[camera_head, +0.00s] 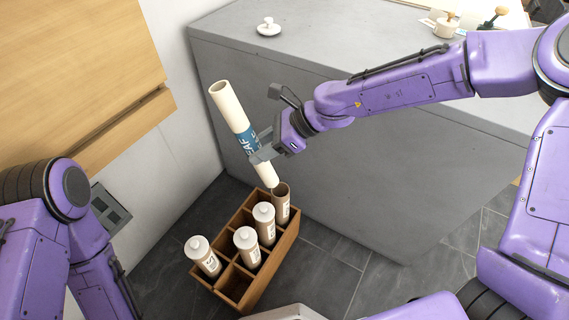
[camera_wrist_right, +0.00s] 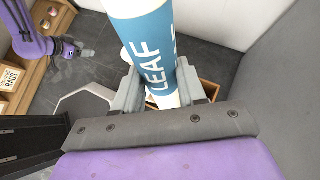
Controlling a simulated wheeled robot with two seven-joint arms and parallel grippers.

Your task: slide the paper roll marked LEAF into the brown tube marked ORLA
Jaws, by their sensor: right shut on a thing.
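The paper roll (camera_head: 228,104) is a long white tube with a blue band lettered LEAF. My right gripper (camera_head: 262,151) is shut on it around the band; the roll also shows in the right wrist view (camera_wrist_right: 150,50). The roll is tilted, top leaning left. Its lower end is at the upper left rim of an open brown tube (camera_head: 282,206); I cannot tell whether it touches or enters. The tube stands in the crate's far right corner; its label is too small to read. My left gripper (camera_wrist_right: 86,52) shows small in the wrist view, jaws unclear.
The wooden crate (camera_head: 259,292) on the dark tiled floor has compartments holding three white-capped tubes (camera_head: 203,256). A grey counter (camera_head: 340,165) stands close right of the roll. A wooden cabinet (camera_head: 75,60) is at the left. A front compartment is empty.

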